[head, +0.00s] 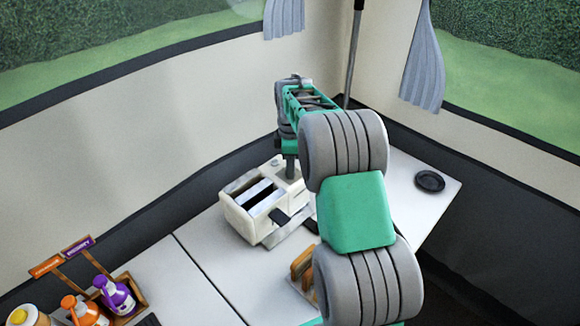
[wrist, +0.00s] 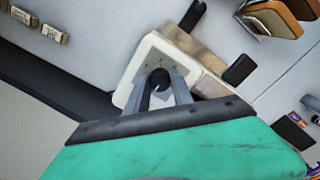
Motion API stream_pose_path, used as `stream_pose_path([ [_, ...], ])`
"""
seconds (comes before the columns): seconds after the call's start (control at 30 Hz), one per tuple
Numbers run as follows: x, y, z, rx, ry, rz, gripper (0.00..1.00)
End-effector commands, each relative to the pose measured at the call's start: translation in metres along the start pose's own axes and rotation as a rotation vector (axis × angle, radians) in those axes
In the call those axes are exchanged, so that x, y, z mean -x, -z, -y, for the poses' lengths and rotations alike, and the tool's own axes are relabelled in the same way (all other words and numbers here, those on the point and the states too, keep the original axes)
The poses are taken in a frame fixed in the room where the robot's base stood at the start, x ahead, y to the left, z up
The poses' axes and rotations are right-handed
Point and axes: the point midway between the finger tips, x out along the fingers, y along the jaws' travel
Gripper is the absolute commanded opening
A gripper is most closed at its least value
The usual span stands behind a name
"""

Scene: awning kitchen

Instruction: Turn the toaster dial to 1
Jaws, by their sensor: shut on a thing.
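The cream toaster (head: 236,220) with two long slots stands on the white counter in the head view. In the wrist view its pale end (wrist: 146,52) lies below my gripper. A dark round dial (wrist: 159,79) shows between my fingers there. My gripper (wrist: 160,88) points down at the toaster and is shut on the dial, one grey finger on each side. In the head view my gripper (head: 290,170) is at the toaster's far right end, and the dial is hidden there. The dial's markings cannot be read.
Bread slices (head: 301,262) in a holder stand in front of the toaster, partly behind my arm. A round black object (head: 430,181) lies on the right of the counter. Bottles in a wooden caddy (head: 128,300) stand at front left. The wall runs close behind the toaster.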

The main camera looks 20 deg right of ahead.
Motion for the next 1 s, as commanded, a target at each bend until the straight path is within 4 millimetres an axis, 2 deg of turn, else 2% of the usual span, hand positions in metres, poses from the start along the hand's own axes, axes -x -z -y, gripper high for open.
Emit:
stream_pose_path([
  [0.03,-0.001,0.0,0.001,0.002,0.003,0.0,0.29],
  [0.3,0.0,0.0,0.0,0.0,0.001,0.0,0.5],
  [0.57,0.002,0.0,0.0,-0.001,-0.001,0.0,0.5],
  [0.67,0.015,0.0,-0.001,-0.001,-0.003,-0.001,0.5],
  [0.9,0.062,0.0,0.0,0.0,-0.002,-0.001,0.5],
  [1.0,0.074,0.0,0.0,0.0,-0.001,0.0,0.5],
])
